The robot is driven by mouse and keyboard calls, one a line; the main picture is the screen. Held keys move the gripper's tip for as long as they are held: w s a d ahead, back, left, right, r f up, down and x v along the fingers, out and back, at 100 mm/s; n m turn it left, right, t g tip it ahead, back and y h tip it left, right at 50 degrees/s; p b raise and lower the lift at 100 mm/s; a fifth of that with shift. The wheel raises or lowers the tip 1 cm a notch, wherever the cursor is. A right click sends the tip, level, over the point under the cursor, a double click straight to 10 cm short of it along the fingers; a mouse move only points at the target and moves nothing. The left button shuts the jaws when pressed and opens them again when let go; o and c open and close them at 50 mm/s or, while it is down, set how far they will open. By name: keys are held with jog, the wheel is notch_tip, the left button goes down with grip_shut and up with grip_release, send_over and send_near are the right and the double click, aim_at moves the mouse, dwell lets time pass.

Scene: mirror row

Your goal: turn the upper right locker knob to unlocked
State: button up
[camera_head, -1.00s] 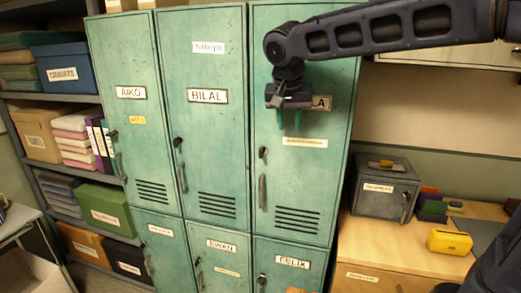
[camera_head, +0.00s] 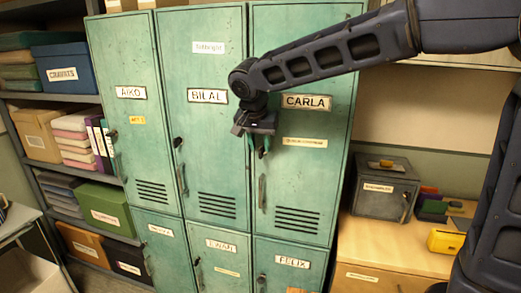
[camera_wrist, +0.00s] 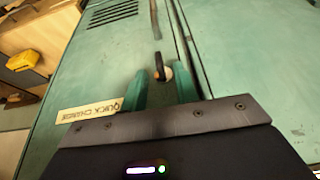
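The upper right locker (camera_head: 318,185) is a green door labelled CARLA (camera_head: 306,102). Its small dark knob (camera_wrist: 159,70) sits on a pale round plate near the door's edge in the wrist view. In the head view the knob (camera_head: 262,154) is partly covered by my fingers. My gripper (camera_head: 259,147) is open, with two green fingers in front of the door. In the wrist view the fingers (camera_wrist: 160,88) stand either side of the knob's line, with the knob just beyond their tips. I cannot tell whether they touch the door.
The door's long handle (camera_head: 262,191) hangs below the knob. The BILAL locker (camera_head: 207,150) adjoins on the left. At the right a wooden cabinet (camera_head: 385,258) bears a grey metal box (camera_head: 384,190) and a yellow object (camera_head: 446,241). Shelves with boxes stand at the far left.

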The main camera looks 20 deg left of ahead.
jog(key=shift+x, duration=1.3)
grip_shut()
